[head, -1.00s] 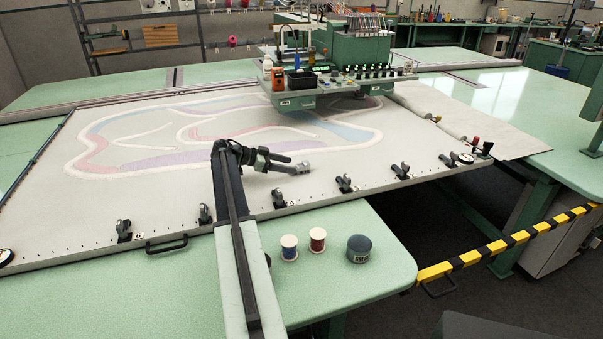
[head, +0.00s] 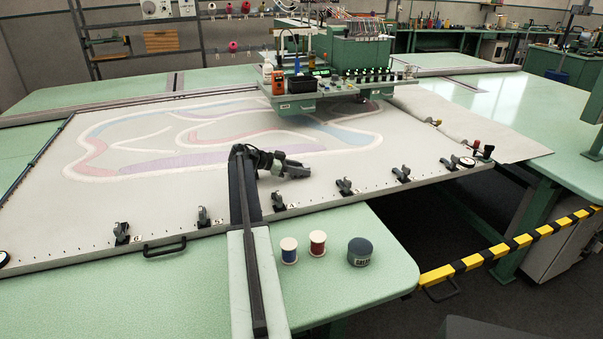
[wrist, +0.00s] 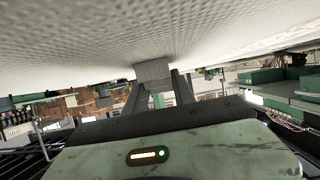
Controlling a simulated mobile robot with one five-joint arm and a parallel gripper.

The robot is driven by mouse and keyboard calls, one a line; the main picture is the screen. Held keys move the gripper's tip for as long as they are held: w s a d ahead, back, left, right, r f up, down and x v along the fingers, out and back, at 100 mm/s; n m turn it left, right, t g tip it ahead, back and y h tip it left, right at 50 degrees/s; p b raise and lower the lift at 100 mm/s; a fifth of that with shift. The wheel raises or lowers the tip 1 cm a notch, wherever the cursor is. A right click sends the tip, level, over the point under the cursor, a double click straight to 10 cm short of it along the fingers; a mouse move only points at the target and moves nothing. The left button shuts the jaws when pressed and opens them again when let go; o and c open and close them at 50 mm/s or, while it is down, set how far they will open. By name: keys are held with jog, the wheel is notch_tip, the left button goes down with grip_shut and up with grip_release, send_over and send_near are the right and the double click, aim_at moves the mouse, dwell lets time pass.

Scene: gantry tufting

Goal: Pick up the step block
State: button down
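A small grey block (wrist: 153,70), which I take for the step block, shows in the wrist view at the fingertips of my gripper (wrist: 158,84). It borders the pale fabric, and the fingers stand apart on either side of its lower part. I cannot tell whether they press on it or whether it is lifted. In the head view my gripper (head: 292,170) is low over the fabric, behind the row of clamps. The block is not distinct there from the dark fingers.
The framed fabric (head: 150,205) fills the bench, with several black clamps (head: 278,201) along its front edge. Two thread spools (head: 317,243) and a dark round tin (head: 360,252) stand on the green tabletop in front. The tufting head (head: 290,103) stands behind.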

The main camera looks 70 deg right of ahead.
jog(key=shift+r+p, duration=0.55)
notch_tip(320, 180, up, 3)
jog(key=p, duration=0.3)
jog(key=s+a, duration=0.1)
jog(key=a, duration=0.4)
jog(key=s+a, duration=0.2)
jog(key=a, duration=0.3)
jog(key=s+a+r+p, duration=0.1)
jog(key=a, duration=0.4)
jog(key=shift+s+a, duration=0.15)
jog(key=shift+s, duration=0.2)
